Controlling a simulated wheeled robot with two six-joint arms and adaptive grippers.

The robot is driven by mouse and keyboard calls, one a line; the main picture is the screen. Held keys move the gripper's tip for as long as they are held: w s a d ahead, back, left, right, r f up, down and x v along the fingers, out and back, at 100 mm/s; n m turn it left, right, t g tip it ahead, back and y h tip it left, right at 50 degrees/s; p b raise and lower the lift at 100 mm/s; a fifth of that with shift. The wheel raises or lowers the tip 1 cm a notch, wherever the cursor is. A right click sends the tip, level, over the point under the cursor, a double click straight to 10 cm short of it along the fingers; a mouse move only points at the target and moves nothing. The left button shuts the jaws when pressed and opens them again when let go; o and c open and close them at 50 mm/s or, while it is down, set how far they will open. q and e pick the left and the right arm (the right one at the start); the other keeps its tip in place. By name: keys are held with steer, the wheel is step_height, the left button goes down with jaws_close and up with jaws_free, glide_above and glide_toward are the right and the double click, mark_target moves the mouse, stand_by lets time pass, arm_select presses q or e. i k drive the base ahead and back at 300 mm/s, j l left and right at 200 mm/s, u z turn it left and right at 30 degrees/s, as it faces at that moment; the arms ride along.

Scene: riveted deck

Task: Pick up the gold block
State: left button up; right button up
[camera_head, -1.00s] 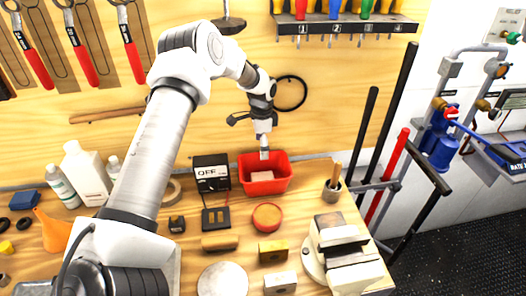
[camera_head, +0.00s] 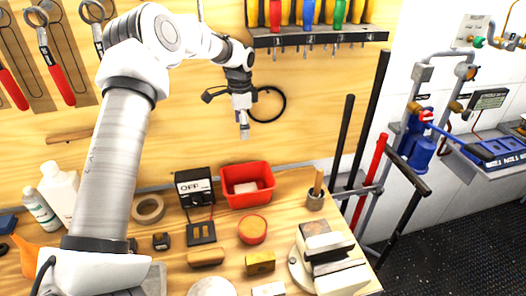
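The gold block (camera_head: 260,263), with a dark spot on its front, lies on the wooden bench near the bottom middle. A tan, rounded block (camera_head: 205,257) lies to its left, and a pale block (camera_head: 268,289) lies in front, cut by the bottom edge. My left gripper (camera_head: 243,131) points down in front of the plywood back wall, above the red bin and well away from the gold block. Its fingers look close together, but their gap is too small to judge. I see nothing held in it. My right gripper is not in view.
The red bin (camera_head: 231,199) holds a pale block. A round red-rimmed tin (camera_head: 252,230) stands behind the gold block. A vise (camera_head: 328,258) is close on its right. An OFF-marked box (camera_head: 195,187) and a tape roll (camera_head: 148,208) stand farther left.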

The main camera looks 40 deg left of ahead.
mark_target(264, 261)
steer(key=k+l, duration=0.55)
steer(key=l, duration=0.2)
steer(key=k+l, duration=0.6)
steer(key=l, duration=0.1)
